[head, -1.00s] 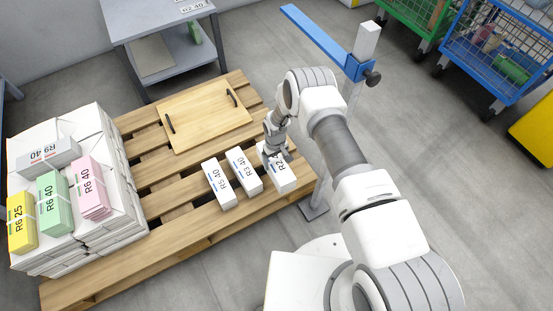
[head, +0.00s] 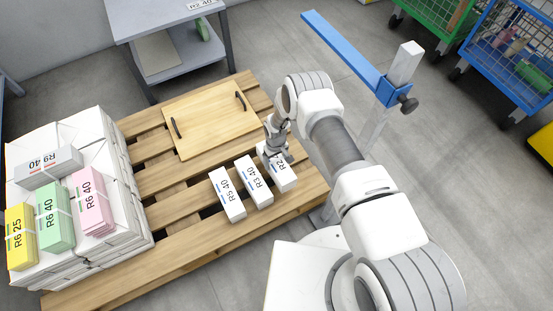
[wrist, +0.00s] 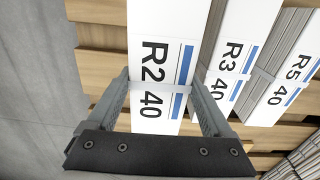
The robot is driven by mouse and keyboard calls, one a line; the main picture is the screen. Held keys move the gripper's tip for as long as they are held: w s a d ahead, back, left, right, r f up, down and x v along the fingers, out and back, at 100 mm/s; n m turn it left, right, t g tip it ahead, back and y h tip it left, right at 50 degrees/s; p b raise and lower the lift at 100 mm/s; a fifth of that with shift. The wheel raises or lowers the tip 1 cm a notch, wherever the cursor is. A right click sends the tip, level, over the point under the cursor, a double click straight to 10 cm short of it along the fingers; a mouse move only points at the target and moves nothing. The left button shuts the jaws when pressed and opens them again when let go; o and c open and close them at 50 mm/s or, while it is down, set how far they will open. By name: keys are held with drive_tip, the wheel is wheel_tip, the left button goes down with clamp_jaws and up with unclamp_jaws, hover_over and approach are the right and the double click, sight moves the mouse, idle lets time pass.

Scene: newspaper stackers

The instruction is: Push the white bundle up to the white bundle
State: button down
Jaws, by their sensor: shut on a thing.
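The white bundle marked R2 40 (head: 284,181) lies at the right end of a row on the wooden pallet. My gripper (head: 277,157) is over its far part. In the wrist view the fingers sit on either side of this bundle (wrist: 160,28), shut on it near its pale strap. The white bundle marked R3 40 (head: 254,182) lies just to its left in the head view, with one finger in the narrow space between them. The white bundle marked R5 40 (head: 228,195) lies left of R3 40. Whether R2 40 touches the pallet is hard to tell.
A wooden board with black handles (head: 210,120) lies on the pallet (head: 180,245) behind the row. A white stack (head: 120,210) carrying grey, yellow, green and pink bundles stands at left. A post with a blue arm (head: 345,52) stands behind my arm.

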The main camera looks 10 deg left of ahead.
sight(276, 161)
drive_tip(key=shift+w+a+f, duration=0.1)
drive_tip(key=shift+f, duration=0.05)
drive_tip(key=shift+f+b, duration=1.4)
drive_tip(key=shift+f, duration=0.65)
drive_tip(key=shift+f, duration=0.2)
drive_tip(key=shift+c, duration=0.2)
unclamp_jaws()
drive_tip(key=shift+o, duration=0.2)
wheel_tip(276, 161, up, 17)
drive_tip(key=p, duration=0.6)
drive_tip(key=shift+r+p, duration=0.2)
drive_tip(key=shift+p, duration=0.15)
